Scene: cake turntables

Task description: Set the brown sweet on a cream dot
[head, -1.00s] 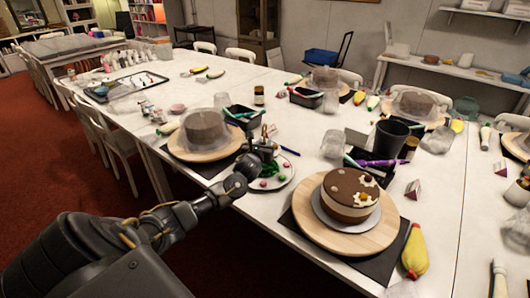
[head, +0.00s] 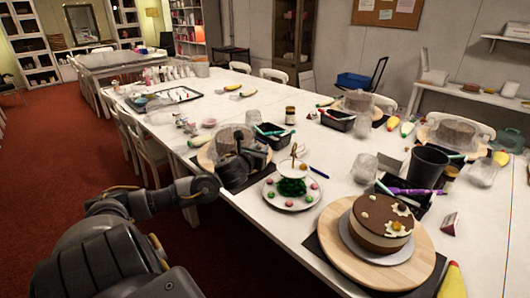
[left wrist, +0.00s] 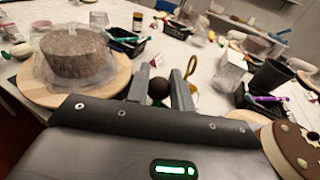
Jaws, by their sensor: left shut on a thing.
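My left gripper (head: 240,160) is shut on a small round brown sweet (left wrist: 157,88), which shows between the fingertips in the left wrist view. In the head view the sweet cannot be made out. The gripper is above the table, left of the sweets stand and in front of a covered cake. A brown and cream cake (head: 382,232) stands on a round wooden turntable (head: 335,250) at the lower right. Its brown top carries small cream dots (head: 365,214) and pale flower shapes. The cake's edge also shows in the left wrist view (left wrist: 285,150). My right gripper is not in view.
A two-tier sweets stand (head: 291,201) with a gold handle and pink and green sweets stands between gripper and cake. A black cup (head: 426,168), purple piping tools (head: 408,191) and a yellow piping bag (head: 453,282) surround the cake. A plastic-wrapped cake (left wrist: 75,55) is at left.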

